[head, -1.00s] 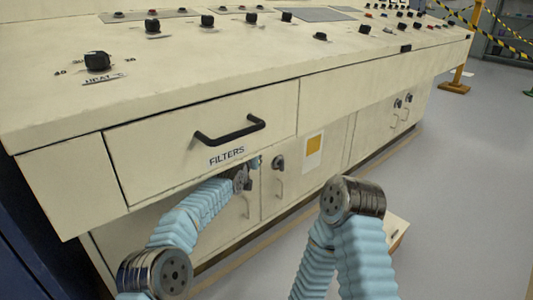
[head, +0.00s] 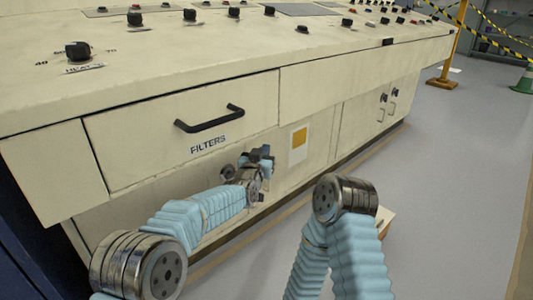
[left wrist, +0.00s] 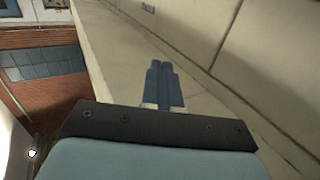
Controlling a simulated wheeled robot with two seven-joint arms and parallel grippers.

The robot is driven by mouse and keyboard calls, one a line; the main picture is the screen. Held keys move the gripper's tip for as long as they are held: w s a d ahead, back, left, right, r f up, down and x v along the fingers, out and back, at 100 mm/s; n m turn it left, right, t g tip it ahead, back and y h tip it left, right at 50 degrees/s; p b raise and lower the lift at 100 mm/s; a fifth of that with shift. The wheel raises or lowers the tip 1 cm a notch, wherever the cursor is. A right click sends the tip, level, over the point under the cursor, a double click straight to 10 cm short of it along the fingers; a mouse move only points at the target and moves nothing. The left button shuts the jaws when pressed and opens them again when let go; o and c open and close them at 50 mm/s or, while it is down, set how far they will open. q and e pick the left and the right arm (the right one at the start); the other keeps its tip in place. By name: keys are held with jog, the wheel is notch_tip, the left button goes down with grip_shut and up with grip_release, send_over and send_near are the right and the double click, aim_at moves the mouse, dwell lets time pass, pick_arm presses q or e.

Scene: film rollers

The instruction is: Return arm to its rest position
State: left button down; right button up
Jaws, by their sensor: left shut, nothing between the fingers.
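My left arm comes in from the left in the head view, and its gripper (head: 262,156) is in front of the cabinet's lower front, below and right of the FILTERS drawer (head: 190,125). In the left wrist view the two blue fingers of the left gripper (left wrist: 163,82) lie side by side, shut with nothing between them. A cream cabinet surface (left wrist: 190,40) is beyond them. My right arm (head: 345,200) is bent at lower centre in the head view. Its gripper is not in view.
The cream control console (head: 150,70) with several black knobs spans the view. The drawer has a black handle (head: 210,120). A yellow label (head: 299,138) is on the lower front.

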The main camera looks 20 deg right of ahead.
pick_arm(q)
jog(key=s+a+f+n+g+y, duration=0.1)
jog(key=a+f+n+g+y, duration=0.3)
jog(key=a+f, duration=1.6)
jog(key=s+a+f+n+g+y, duration=0.1)
jog(key=s+a+f, duration=0.25)
jog(key=f, duration=0.25)
jog(key=s+a+f+g+y, duration=0.1)
jog(key=s+a+f, duration=0.25)
jog(key=f, duration=0.25)
jog(key=s+a+f+n+g, duration=0.25)
jog(key=s+a, duration=0.25)
jog(key=s, duration=0.5)
jog(key=s+a+f+n+g+y, duration=0.1)
jog(key=s+a+f+g, duration=0.2)
jog(key=s, duration=0.7)
jog(key=s+a+f+n+g, duration=0.1)
jog(key=s+a+f+g, duration=0.15)
jog(key=s+a, duration=0.5)
notch_tip(320, 180, up, 15)
jog(key=s+d+p, duration=0.2)
jog(key=p, duration=1.4)
jog(key=shift+s+d, duration=0.3)
jog(key=shift+d, duration=0.05)
